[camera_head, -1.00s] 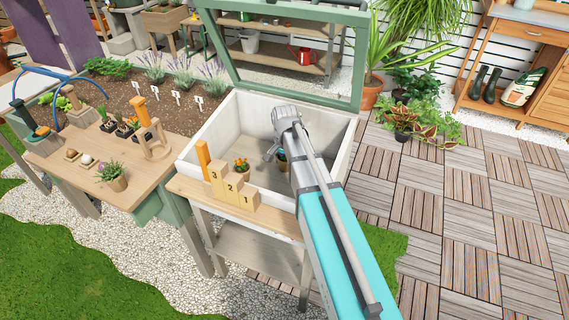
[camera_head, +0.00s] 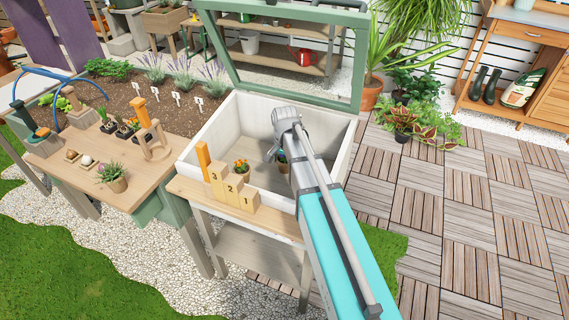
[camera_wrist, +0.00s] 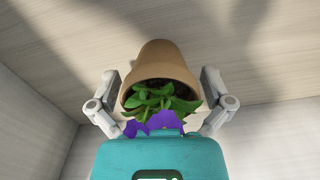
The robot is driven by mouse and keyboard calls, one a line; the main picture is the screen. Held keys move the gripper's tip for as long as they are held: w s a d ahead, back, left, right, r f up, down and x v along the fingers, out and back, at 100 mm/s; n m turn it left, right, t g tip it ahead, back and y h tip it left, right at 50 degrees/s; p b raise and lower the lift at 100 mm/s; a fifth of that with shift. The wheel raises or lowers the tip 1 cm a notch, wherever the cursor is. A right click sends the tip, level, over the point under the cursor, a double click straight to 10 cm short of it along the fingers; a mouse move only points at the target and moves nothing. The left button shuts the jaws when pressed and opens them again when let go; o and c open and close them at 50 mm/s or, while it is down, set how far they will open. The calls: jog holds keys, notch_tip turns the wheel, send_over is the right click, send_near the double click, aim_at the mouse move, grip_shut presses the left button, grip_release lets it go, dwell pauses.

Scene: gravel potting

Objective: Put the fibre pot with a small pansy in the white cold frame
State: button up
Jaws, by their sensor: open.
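The fibre pot (camera_wrist: 160,62) is tan and holds a small pansy with green leaves and purple petals (camera_wrist: 165,122). It is inside the white cold frame (camera_head: 237,112), at the right of its floor. A little of the pot also shows beside my arm in the head view (camera_head: 283,167). My gripper (camera_wrist: 162,103) is open around the pot, one finger on each side, with a gap visible beside each. In the head view my gripper (camera_head: 274,152) is low in the cold frame, and my arm hides part of it and the pot.
A pot with orange flowers (camera_head: 241,167) stands in the cold frame left of my gripper. Wooden blocks numbered 3, 2 and 1 (camera_head: 232,187) stand on the front ledge. The green-framed lid (camera_head: 291,99) is raised. A potting bench (camera_head: 155,180) with several small items stands left.

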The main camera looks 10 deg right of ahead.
jog(key=shift+r+p, duration=5.85)
jog(key=shift+r, duration=0.15)
jog(key=shift+s, duration=0.1)
jog(key=s+n, duration=0.9)
jog(key=s, duration=0.7)
jog(key=shift+s, duration=0.1)
